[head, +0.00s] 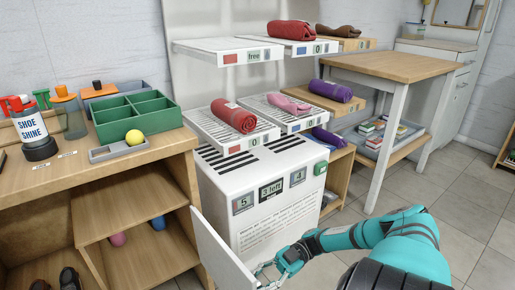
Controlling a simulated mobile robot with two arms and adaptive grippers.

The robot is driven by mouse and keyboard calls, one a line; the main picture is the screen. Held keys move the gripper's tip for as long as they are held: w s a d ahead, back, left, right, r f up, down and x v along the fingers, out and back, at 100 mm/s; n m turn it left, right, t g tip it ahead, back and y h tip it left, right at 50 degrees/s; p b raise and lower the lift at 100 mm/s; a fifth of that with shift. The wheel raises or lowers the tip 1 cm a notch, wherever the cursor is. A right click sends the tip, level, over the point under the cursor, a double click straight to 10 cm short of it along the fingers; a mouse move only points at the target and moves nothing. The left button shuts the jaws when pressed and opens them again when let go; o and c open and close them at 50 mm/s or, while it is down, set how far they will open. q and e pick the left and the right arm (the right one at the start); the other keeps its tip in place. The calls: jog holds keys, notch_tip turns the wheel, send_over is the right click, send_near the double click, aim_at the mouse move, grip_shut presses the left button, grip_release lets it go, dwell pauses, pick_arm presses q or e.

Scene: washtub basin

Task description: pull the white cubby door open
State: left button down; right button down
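The white cubby door (218,250) is a flat white panel at the lower middle of the head view. It stands swung out from the right side of the wooden counter, and its lower part is cut off by the picture edge. My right gripper (265,277), at the end of a teal arm from the right, is at the door's free edge. Its fingers appear spread around or beside that edge; I cannot tell whether they grip it. My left gripper is not in view.
A white machine (262,203) with racks of rolled towels stands behind the door. Free floor lies at right, beside a wooden table (391,67).

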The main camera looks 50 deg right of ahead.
jog(key=c, duration=1)
grip_release()
jog(key=shift+v, duration=5.95)
jog(key=shift+s, duration=0.1)
